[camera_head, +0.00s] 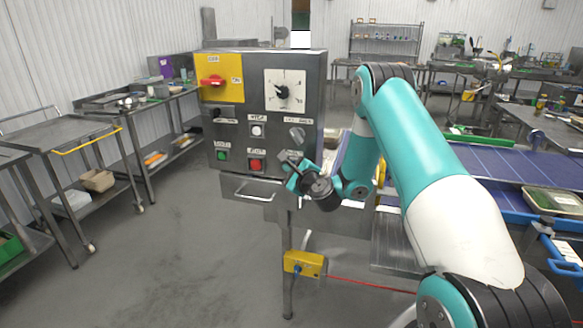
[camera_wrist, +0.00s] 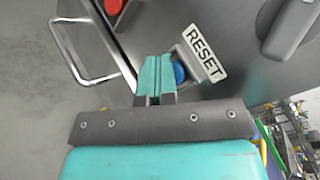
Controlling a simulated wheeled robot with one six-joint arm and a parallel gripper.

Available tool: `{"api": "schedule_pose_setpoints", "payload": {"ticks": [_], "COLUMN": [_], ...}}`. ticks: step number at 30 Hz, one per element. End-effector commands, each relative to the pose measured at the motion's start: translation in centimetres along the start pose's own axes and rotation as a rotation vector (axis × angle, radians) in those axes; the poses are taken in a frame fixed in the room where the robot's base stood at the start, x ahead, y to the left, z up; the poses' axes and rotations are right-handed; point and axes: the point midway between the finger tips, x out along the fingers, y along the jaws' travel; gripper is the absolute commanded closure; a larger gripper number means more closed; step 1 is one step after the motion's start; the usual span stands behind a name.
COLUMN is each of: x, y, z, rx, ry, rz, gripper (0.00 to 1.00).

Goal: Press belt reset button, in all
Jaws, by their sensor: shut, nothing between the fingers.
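The blue reset button (camera_wrist: 180,73) sits on the grey metal control panel (camera_head: 253,105), beside a white "RESET" label (camera_wrist: 204,52). In the wrist view the button lies just right of my fingertips and is partly covered by them. My gripper (camera_wrist: 157,62) has its teal fingers together with nothing between them, tips close to the panel. Whether they touch the button or panel cannot be told. In the head view my gripper (camera_head: 291,164) is at the panel's lower right corner and hides the reset button.
The panel also carries a red button (camera_head: 256,165), a green button (camera_head: 222,155), a white button (camera_head: 257,131), a grey knob (camera_head: 297,134), a dial (camera_head: 284,91) and a red switch (camera_head: 212,81). A drawer-like handle (camera_wrist: 75,60) juts out below. A blue belt (camera_head: 440,160) runs at right.

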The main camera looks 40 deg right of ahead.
Motion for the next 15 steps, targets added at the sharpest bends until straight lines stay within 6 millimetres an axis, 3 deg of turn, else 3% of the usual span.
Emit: {"api": "schedule_pose_setpoints", "payload": {"ticks": [15], "x": [-1.2], "y": [0.9], "z": [0.9], "rx": [0.000], "ry": [0.000], "rz": [-0.001], "gripper": [1.00]}}
